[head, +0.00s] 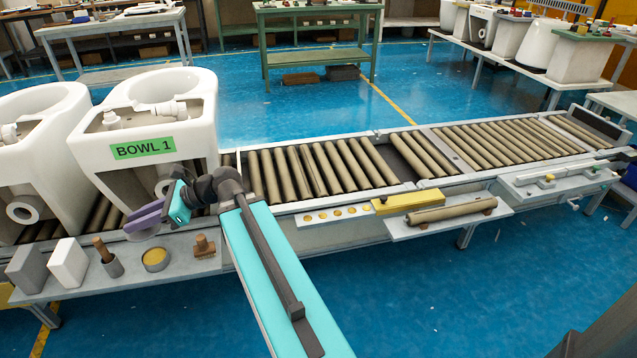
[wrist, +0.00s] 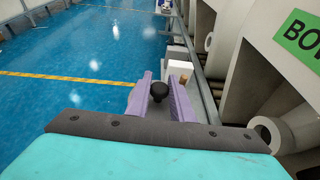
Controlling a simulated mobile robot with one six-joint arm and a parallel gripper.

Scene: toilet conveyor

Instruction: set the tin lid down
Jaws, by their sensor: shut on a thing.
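My gripper (head: 142,219) has purple jaws and hangs above the side shelf, in front of the BOWL 1 toilet. In the wrist view my gripper (wrist: 159,78) is shut on a dark round knob, which I take to be the tin lid's knob (wrist: 158,91). The lid's disc is not clearly seen; the jaws hide most of it. A round open tin (head: 156,259) with yellow contents stands on the shelf below and slightly right of the jaws in the head view.
The grey side shelf (head: 128,284) also holds a grey block (head: 25,268), a white block (head: 68,263), a cup with a wooden handle (head: 111,264) and a brown fitting (head: 204,246). White toilets, one labelled BOWL 1 (head: 143,148), stand close behind. The conveyor rollers (head: 330,165) to the right are empty.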

